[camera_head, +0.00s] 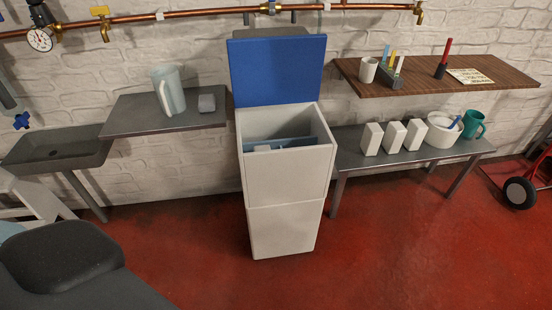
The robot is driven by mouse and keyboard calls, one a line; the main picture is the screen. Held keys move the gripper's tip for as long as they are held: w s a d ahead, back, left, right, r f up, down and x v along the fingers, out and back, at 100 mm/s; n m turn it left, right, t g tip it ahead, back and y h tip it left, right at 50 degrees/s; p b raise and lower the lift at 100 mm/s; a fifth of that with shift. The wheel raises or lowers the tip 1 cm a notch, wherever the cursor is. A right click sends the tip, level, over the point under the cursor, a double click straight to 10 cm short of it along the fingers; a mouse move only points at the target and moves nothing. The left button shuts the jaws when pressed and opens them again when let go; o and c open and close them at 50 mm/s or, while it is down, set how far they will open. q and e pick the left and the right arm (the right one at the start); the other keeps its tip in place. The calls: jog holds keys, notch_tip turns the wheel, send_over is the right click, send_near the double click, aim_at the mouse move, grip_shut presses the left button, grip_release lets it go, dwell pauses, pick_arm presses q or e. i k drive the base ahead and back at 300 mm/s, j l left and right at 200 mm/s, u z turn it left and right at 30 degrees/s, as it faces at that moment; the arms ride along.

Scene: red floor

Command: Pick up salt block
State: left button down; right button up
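Three white blocks that look like salt blocks stand upright in a row on a low grey bench (347,150) at the right: the left block (372,139), the middle block (394,137) and the right block (415,136). They stand close together with small gaps. A tall off-white cabinet (287,180) stands left of the bench, its blue lid (277,70) raised. Its top is open, with grey-blue parts showing inside. Neither of my grippers is in view.
A white bowl (442,136) with a blue-handled tool and a teal mug (474,124) stand right of the blocks. A wooden shelf (430,87) overhangs the bench. A grey shelf (130,118) with a pitcher (168,90) is at left. Red floor (400,250) in front is clear.

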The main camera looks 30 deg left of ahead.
aim_at(373, 136)
jog(key=i+u, duration=0.25)
jog(key=i, duration=0.2)
jog(key=i+l+u, duration=0.1)
jog(key=i+u, duration=0.15)
jog(key=i, duration=0.2)
jog(key=i+l+u, duration=0.15)
jog(key=i+u, duration=0.15)
jog(key=i, duration=0.15)
jog(key=i+l+u, duration=0.25)
jog(key=i, duration=0.15)
